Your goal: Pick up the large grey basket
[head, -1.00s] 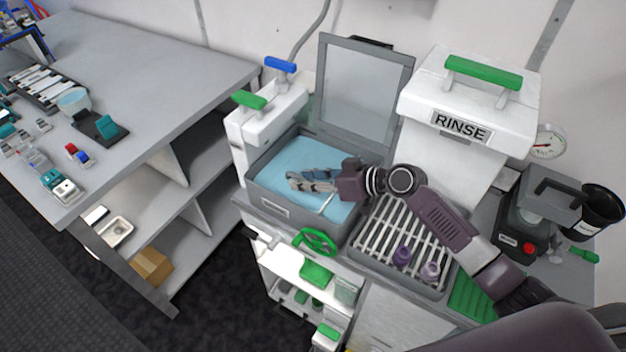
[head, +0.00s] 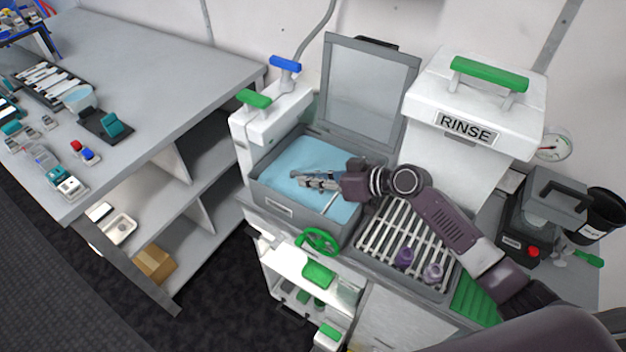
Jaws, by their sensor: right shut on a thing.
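My right gripper (head: 318,181) reaches in from the right over the open grey tank (head: 290,211) of light blue liquid (head: 292,158). Its fingers are close together, shut on what I take for the handle of the large grey basket. A thin pale bar (head: 330,203) slants down just below the fingers. The basket's body cannot be made out; the gripper and the blue liquid may hide it. My left gripper is not in view.
The tank's lid (head: 366,95) stands open behind. A white RINSE box (head: 470,110) and a slatted drain rack (head: 407,236) with small purple items are on the right. Green (head: 254,98) and blue (head: 284,65) handles rise on the left. A grey bench (head: 170,70) stands further left.

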